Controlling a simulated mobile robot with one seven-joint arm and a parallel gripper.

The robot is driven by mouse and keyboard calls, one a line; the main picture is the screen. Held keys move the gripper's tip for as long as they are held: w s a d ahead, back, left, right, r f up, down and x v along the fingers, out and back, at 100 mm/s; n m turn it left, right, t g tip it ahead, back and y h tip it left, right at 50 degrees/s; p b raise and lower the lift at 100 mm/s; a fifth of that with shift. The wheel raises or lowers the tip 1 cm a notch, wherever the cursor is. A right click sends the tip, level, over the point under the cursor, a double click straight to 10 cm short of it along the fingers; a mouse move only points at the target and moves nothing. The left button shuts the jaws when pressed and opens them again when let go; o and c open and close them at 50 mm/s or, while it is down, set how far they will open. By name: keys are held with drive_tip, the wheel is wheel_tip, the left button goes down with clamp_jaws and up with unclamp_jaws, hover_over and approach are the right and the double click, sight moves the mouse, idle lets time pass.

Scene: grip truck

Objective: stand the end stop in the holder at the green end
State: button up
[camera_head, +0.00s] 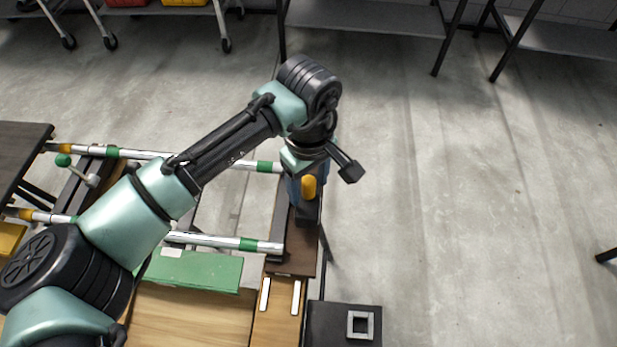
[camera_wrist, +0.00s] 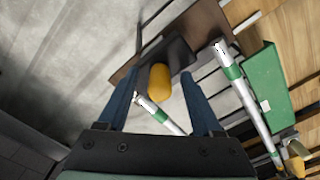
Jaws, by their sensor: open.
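The end stop appears to be the piece with a rounded yellow-orange top (camera_head: 308,187), also seen in the wrist view (camera_wrist: 158,80). A dark block (camera_head: 307,214) is directly below it on the brown end board (camera_head: 300,257); I cannot tell whether this is a holder or part of the stop. My gripper (camera_wrist: 159,71) is open, its blue fingers on either side of the yellow top, with visible gaps. In the head view my wrist partly hides the fingers. Two metal rails with green bands (camera_head: 249,244) end beside the board.
A black plate with a square grey socket (camera_head: 360,325) lies at the bottom right. A green block (camera_head: 195,270) lies on wood by the near rail. A green-knobbed lever (camera_head: 63,160) stands at the left. The floor to the right is mostly clear.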

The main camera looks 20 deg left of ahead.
drive_tip(key=shift+c, duration=0.2)
clamp_jaws()
drive_tip(key=c, duration=0.8)
unclamp_jaws()
drive_tip(key=shift+c, duration=1.1)
drive_tip(key=shift+r+p, duration=1.35)
drive_tip(key=shift+p, duration=0.15)
drive_tip(key=shift+r+p, duration=2.45)
drive_tip(key=shift+p, duration=0.3)
wheel_tip(320, 180, up, 8)
drive_tip(key=p, duration=0.8)
drive_tip(key=shift+f, duration=0.25)
